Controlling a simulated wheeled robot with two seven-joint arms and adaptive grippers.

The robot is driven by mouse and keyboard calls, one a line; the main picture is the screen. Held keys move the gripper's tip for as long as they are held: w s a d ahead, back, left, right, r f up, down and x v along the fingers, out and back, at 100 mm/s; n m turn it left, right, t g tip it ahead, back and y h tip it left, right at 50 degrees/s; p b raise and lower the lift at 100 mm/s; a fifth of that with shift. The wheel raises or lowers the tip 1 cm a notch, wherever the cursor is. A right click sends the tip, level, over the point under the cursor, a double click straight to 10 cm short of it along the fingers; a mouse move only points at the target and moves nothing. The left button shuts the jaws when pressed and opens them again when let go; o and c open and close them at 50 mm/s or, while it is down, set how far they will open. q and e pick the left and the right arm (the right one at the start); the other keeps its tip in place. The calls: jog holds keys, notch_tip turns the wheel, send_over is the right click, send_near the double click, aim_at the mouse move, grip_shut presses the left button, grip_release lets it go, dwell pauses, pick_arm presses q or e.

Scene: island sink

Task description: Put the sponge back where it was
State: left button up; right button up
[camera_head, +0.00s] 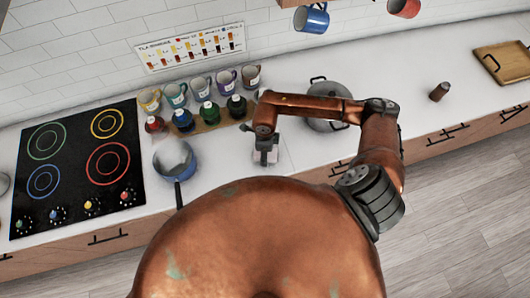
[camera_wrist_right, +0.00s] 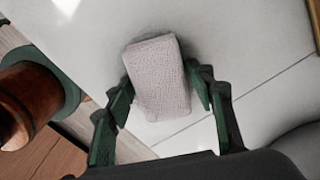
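The sponge (camera_wrist_right: 160,78) is a pale pinkish-grey block with a rough surface. In the right wrist view it lies between the two fingers of my right gripper (camera_wrist_right: 162,76), with the white countertop behind it. The fingertips are close against its two long sides; I cannot tell whether they press on it. In the head view my right gripper (camera_head: 266,150) points down over the counter, right of the blue pot. The sponge (camera_head: 263,158) shows only as a small pale patch under it. I cannot tell whether it rests on the counter. My left gripper is not in view.
A blue pot (camera_head: 175,160) stands left of my right gripper, beside a black cooktop (camera_head: 78,165). Mugs and bottles (camera_head: 208,113) stand behind. A grey lidded pot (camera_head: 329,112) is partly behind my arm. A brown shaker (camera_head: 439,92) and wooden tray (camera_head: 502,66) are farther right, with clear counter between.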

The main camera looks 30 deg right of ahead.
jog(key=shift+o, duration=0.7)
jog(key=shift+r, duration=0.15)
jog(key=shift+r, duration=0.3)
notch_tip(320, 180, up, 12)
jog(key=b, duration=0.2)
jog(key=shift+f, duration=0.25)
jog(key=shift+s, duration=0.1)
